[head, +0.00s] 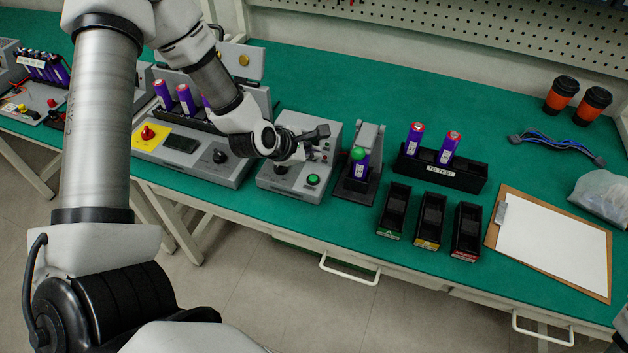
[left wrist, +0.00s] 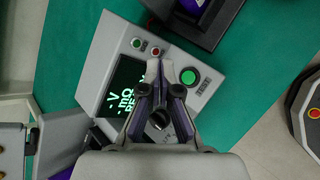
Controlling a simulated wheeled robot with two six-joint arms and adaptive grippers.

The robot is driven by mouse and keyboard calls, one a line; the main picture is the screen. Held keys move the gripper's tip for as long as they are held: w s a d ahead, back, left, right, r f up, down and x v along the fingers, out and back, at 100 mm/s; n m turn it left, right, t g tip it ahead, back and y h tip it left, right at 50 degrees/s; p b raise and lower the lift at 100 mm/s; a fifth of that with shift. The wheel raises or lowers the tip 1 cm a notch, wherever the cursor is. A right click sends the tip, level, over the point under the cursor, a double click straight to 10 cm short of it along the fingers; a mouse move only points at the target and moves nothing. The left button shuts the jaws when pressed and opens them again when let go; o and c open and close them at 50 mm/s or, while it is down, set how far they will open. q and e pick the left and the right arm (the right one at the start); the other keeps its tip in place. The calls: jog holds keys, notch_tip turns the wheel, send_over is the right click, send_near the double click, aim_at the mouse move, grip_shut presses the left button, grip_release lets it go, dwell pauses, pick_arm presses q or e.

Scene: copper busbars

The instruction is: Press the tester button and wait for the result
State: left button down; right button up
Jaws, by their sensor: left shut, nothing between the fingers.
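The tester is a grey box (head: 283,183) on the green bench with a round green button (head: 313,180) on its front right. In the left wrist view the green button (left wrist: 188,77) is uncovered. The tester's dark screen (left wrist: 125,83) shows green text with dashes, partly hidden by my fingers. A small green lamp or button (left wrist: 136,42) and a red one (left wrist: 156,51) sit beside the screen. My left gripper (head: 304,150) is shut and empty above the tester, apart from the green button in both views.
A rack marked "TEST" (head: 440,172) holds two purple cells. Three black bins (head: 430,218) and a clipboard (head: 553,245) lie to the right. Another grey device (head: 205,160) stands left.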

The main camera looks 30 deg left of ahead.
aim_at(312, 179)
pick_arm(q)
notch_tip(312, 179, down, 6)
jog(key=b, duration=0.4)
jog(key=shift+r, duration=0.1)
jog(key=shift+a+f, duration=0.1)
jog(key=shift+f, duration=0.15)
dwell(0.8)
jog(key=shift+f+b, duration=0.35)
jog(key=shift+b, duration=0.35)
jog(key=shift+f+b, duration=0.45)
jog(key=shift+b, duration=0.1)
jog(key=shift+r, duration=0.1)
dwell(0.5)
jog(key=shift+r+p, duration=0.55)
jog(key=shift+r, duration=0.25)
jog(key=shift+r, duration=0.1)
